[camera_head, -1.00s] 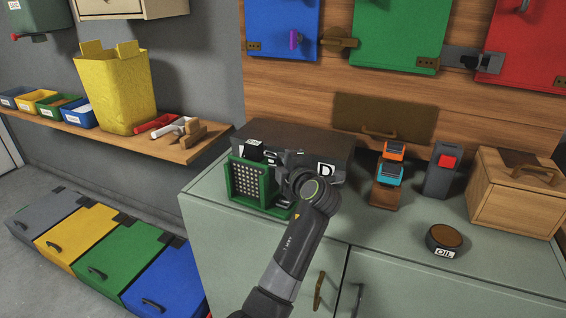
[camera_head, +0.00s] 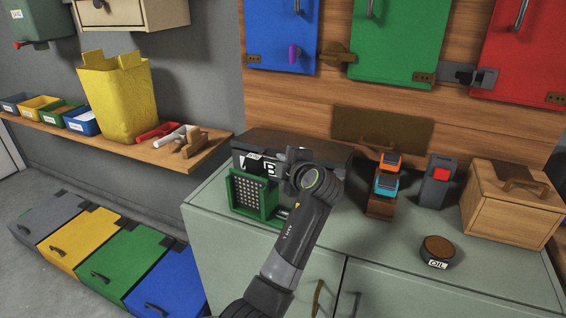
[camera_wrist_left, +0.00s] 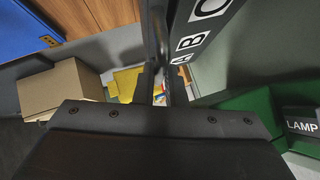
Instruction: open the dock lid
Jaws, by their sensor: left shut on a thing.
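The dock is a long dark box (camera_head: 325,154) on the counter, with white letter labels on its front; A and B show left of my wrist. Its dark lid (camera_head: 300,138) is on top; I cannot tell whether it is raised. My left gripper (camera_head: 293,158) is at the front of the box, and its wrist hides part of the front and the other letters. In the left wrist view, the fingers (camera_wrist_left: 160,85) are shut on a dark bar that looks like the lid's handle (camera_wrist_left: 157,32), beside the A, B, C labels. My right gripper is not in view.
A green perforated lamp holder (camera_head: 252,195) stands just left of my wrist. Right of the dock are a stand with orange and blue blocks (camera_head: 386,185), a grey block with a red button (camera_head: 436,180), an oil tin (camera_head: 438,252) and a wooden box (camera_head: 512,205). The front-right counter is mostly clear.

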